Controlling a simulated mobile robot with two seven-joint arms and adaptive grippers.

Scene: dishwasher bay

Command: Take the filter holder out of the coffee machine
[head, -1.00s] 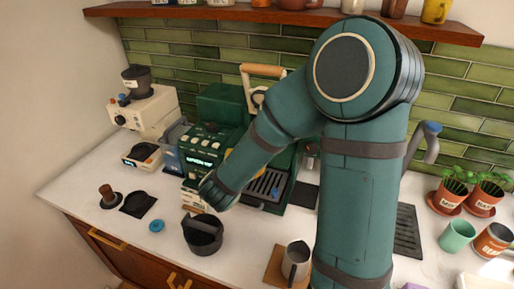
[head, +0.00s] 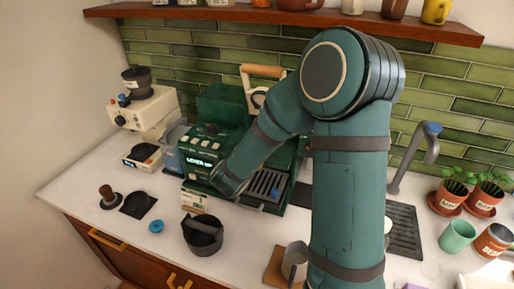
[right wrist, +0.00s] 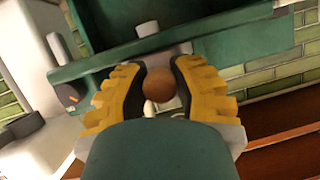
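The green coffee machine (head: 205,145) stands against the tiled wall, its display reading "LEVER UP". A pale wooden lever handle (head: 262,71) sticks up at its top. My right arm crosses in front of the machine and hides its middle; the filter holder cannot be made out in the head view. In the right wrist view, the yellow ribbed fingers of my right gripper (right wrist: 162,64) stand on both sides of a round brown knob (right wrist: 161,86), apparently a handle end. Whether the pads press on it is unclear. My left gripper is out of view.
A black knock box (head: 203,241) stands in front of the machine, with a tamper (head: 108,198) to its left. A metal jug (head: 294,258) sits near the front edge. A cream grinder (head: 147,115) is at the left. A shelf (head: 225,13) runs above.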

